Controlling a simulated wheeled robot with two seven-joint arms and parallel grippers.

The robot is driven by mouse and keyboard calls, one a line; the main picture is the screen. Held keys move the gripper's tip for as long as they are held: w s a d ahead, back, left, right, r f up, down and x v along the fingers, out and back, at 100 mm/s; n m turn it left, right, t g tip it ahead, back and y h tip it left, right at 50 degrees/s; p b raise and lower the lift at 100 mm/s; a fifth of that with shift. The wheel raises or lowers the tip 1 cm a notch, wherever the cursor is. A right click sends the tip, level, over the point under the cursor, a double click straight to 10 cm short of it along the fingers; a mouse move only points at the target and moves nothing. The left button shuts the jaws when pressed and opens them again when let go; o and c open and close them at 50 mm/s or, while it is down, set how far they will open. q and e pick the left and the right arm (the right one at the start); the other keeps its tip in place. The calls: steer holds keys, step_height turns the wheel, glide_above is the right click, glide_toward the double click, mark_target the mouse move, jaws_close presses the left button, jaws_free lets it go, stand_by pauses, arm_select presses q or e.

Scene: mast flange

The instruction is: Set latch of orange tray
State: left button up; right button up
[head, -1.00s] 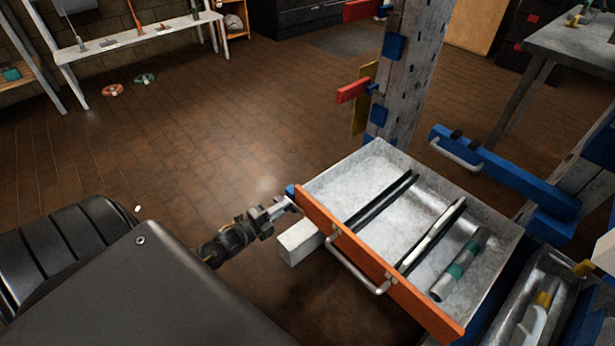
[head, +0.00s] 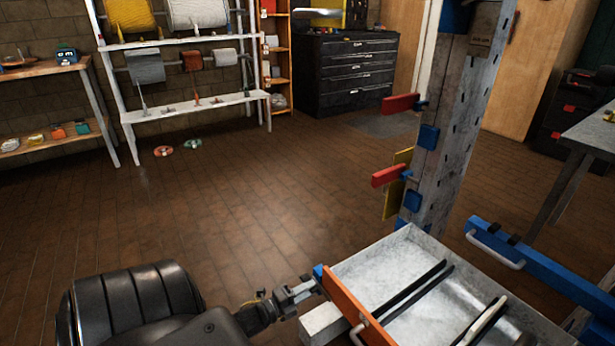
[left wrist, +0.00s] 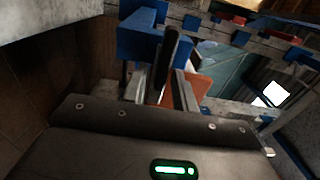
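The tray (head: 412,262) is a grey metal drawer with an orange front (head: 356,306), pulled out in the lower right of the head view. A blue block (head: 318,271) sits at the left end of that front, and it looks large in the left wrist view (left wrist: 140,38). My left gripper (head: 305,289) is close beside this block. In the left wrist view a dark upright lever-like piece (left wrist: 168,55) stands in front of the blue block, between my metal fingers. I cannot tell whether they touch it. My right gripper is not in view.
A grey mast (head: 455,130) with red and blue fittings rises behind the tray. A blue drawer front (head: 535,262) with a metal handle is to the right.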

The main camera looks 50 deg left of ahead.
arm_select(q)
steer(key=shift+o, duration=0.4)
steer(key=shift+w, duration=0.1)
steer(key=s+a+p, duration=0.1)
steer(key=s, duration=0.9)
steer(key=shift+s+a+p, duration=0.2)
steer(key=shift+s+p, duration=0.15)
steer(key=shift+p, duration=0.05)
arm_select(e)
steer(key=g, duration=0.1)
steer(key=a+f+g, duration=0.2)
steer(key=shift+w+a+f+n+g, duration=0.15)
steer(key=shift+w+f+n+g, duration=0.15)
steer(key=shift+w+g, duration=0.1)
